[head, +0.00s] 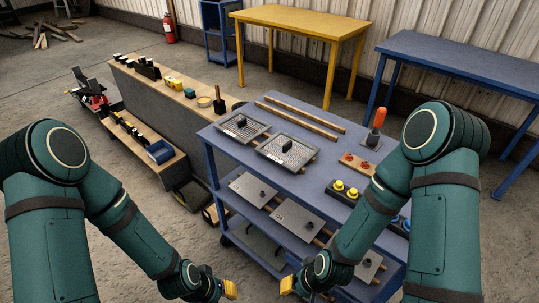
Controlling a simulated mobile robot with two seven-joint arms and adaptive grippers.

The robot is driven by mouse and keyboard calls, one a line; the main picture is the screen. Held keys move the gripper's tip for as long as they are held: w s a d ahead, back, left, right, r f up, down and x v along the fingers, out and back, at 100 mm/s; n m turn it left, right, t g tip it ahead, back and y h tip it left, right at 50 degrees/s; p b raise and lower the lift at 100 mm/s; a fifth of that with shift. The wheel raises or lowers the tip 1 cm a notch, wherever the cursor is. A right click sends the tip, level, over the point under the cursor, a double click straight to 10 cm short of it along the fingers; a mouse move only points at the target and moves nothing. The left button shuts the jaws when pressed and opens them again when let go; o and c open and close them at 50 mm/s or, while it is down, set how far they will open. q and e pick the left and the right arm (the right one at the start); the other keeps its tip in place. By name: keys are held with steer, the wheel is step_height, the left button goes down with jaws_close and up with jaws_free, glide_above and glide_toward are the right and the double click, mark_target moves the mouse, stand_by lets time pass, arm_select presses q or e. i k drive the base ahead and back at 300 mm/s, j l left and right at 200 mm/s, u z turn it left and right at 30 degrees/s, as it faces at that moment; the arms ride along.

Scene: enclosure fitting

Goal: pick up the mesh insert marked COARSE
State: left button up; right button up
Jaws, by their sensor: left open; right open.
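Two flat grey framed panels with dark knobs, which look like mesh inserts, lie on the top of a blue cart (222,138). One panel (232,133) is further left and back, the other panel (272,153) nearer the middle. No COARSE marking is legible on either, so I cannot tell which is which. My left gripper (230,289) is open and empty at the bottom edge, left of the cart. My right gripper (288,285) is open and empty in front of the cart's lower part. Both are low and well apart from the panels.
Plain plates with knobs (250,188) lie on the cart's lower shelf. Two wooden strips, an orange-handled tool (376,128) and a yellow-button box (345,192) share the top. A long wooden-topped bench (200,115) stands left; a yellow table (290,18) and blue table (440,48) stand behind.

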mark_target(243, 127)
steer(key=j+z, duration=0.1)
steer(key=z, duration=0.35)
steer(key=i+j+z, duration=0.1)
steer(key=z, duration=0.35)
steer(key=j+z, duration=0.2)
steer(key=z, duration=0.25)
steer(key=j+z, duration=0.3)
steer(key=j, duration=0.15)
steer(key=j+z, duration=0.3)
steer(key=j, duration=0.2)
